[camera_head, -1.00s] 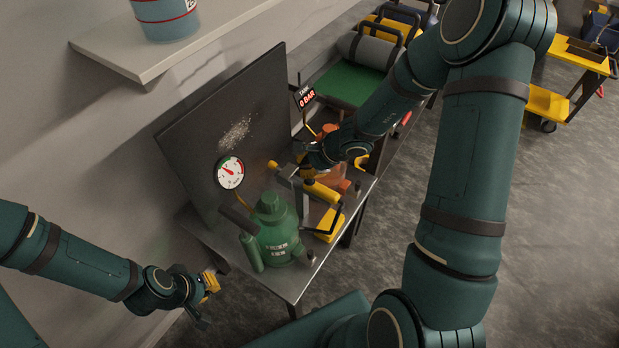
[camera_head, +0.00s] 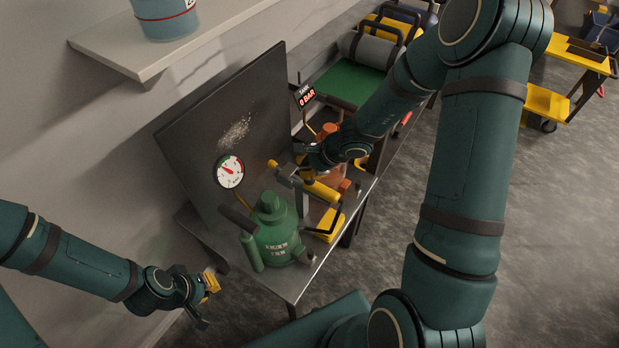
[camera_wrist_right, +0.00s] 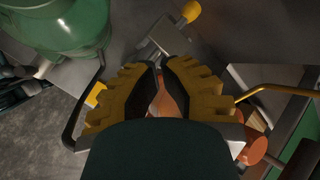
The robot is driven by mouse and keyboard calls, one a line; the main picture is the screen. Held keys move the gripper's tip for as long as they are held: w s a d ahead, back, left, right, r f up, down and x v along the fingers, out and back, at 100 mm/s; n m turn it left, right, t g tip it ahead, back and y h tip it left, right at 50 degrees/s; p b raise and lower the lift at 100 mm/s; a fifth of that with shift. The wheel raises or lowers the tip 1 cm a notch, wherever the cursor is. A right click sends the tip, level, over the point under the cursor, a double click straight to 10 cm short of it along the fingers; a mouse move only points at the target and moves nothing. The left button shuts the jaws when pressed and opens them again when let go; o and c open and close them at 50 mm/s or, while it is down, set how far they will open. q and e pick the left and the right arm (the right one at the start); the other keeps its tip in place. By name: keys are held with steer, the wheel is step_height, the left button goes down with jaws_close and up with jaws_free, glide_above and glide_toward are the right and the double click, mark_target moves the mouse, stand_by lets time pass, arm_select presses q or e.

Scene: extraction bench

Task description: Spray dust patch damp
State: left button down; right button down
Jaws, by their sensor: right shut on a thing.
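The pale speckled dust patch (camera_head: 235,131) is on the dark upright panel (camera_head: 190,125), above a round gauge. My right gripper (camera_head: 306,160) is at the orange sprayer (camera_head: 330,172) on the bench, right of the patch and apart from it. In the right wrist view its yellow fingers (camera_wrist_right: 163,75) close around an orange part (camera_wrist_right: 165,105) between them; the pads hide much of it. A sign marked TANK (camera_head: 306,97) reads 0 BAR. A thin brass tube (camera_wrist_right: 275,89) shows beside the fingers. My left gripper (camera_head: 207,290) is empty, off the bench's left edge; its fingers look apart.
A green tank (camera_head: 275,232) stands at the bench's near end. A wall shelf (camera_head: 110,50) holds a blue-grey tin (camera_head: 166,14).

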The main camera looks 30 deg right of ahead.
steer(key=shift+f, duration=0.5)
stand_by(0.8)
steer(key=shift+r, duration=0.15)
steer(key=shift+r+p, duration=0.65)
steer(key=shift+r, duration=0.1)
steer(key=shift+r, duration=0.1)
step_height(320, 180, up, 6)
steer(key=p, duration=0.4)
stand_by(0.8)
